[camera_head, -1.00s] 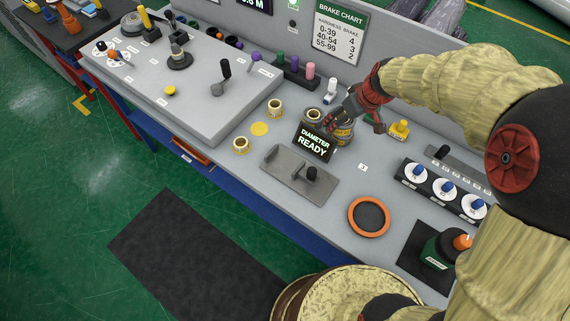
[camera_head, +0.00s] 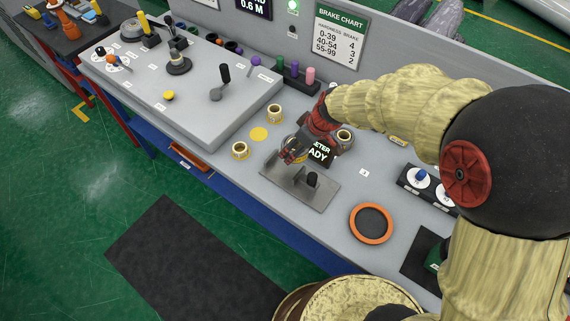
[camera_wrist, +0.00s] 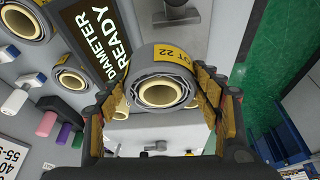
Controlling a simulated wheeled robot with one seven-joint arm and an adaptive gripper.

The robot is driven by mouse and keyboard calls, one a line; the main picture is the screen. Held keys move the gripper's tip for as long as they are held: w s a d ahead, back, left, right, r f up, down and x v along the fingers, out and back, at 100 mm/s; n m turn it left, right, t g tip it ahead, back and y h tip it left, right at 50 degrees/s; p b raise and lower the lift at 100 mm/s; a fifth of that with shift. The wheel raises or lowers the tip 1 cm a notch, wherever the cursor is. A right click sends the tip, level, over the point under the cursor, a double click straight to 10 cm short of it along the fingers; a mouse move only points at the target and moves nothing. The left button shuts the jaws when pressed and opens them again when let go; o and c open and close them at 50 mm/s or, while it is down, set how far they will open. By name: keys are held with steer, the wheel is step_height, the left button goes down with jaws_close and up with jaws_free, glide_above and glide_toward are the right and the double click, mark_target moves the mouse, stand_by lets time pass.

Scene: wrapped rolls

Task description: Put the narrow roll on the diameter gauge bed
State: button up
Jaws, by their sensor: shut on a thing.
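My gripper (camera_head: 294,157) is over the grey diameter gauge bed (camera_head: 322,197), left of the black DIAMETER READY display (camera_head: 321,152). In the wrist view my gripper (camera_wrist: 160,110) is shut on a dark-wrapped roll (camera_wrist: 187,76) with a pale core and a yellow label ending in 22. The fingers press on both sides of it, and its open end faces the camera. The gauge bed (camera_wrist: 226,35) shows beyond the roll in the wrist view. I cannot tell whether the roll touches it.
Other rolls stand behind the display (camera_head: 345,136) and left of the gauge, at the back (camera_head: 275,113) and front (camera_head: 240,150). A yellow disc (camera_head: 258,134) lies between the left two. An orange ring (camera_head: 371,223) lies to the right. A raised panel (camera_head: 205,85) bounds the left.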

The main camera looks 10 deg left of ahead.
mark_target(286, 157)
steer(key=a+f, duration=0.1)
steer(key=f, duration=0.1)
steer(key=s+a+f, duration=0.1)
steer(key=a+f, duration=0.1)
steer(key=shift+s+b, duration=0.1)
steer(key=shift+b, duration=0.3)
steer(key=shift+a+f+b, duration=0.15)
steer(key=shift+f+b, duration=0.15)
steer(key=shift+f, duration=0.6)
steer(key=shift+a+f+b, duration=0.1)
steer(key=shift+f+b, duration=0.2)
steer(key=shift+f, duration=0.6)
steer(key=shift+f, duration=0.2)
steer(key=o, duration=1.3)
steer(key=shift+o, duration=0.2)
steer(key=p+v, duration=0.3)
steer(key=v, duration=0.9)
steer(key=shift+r, duration=0.25)
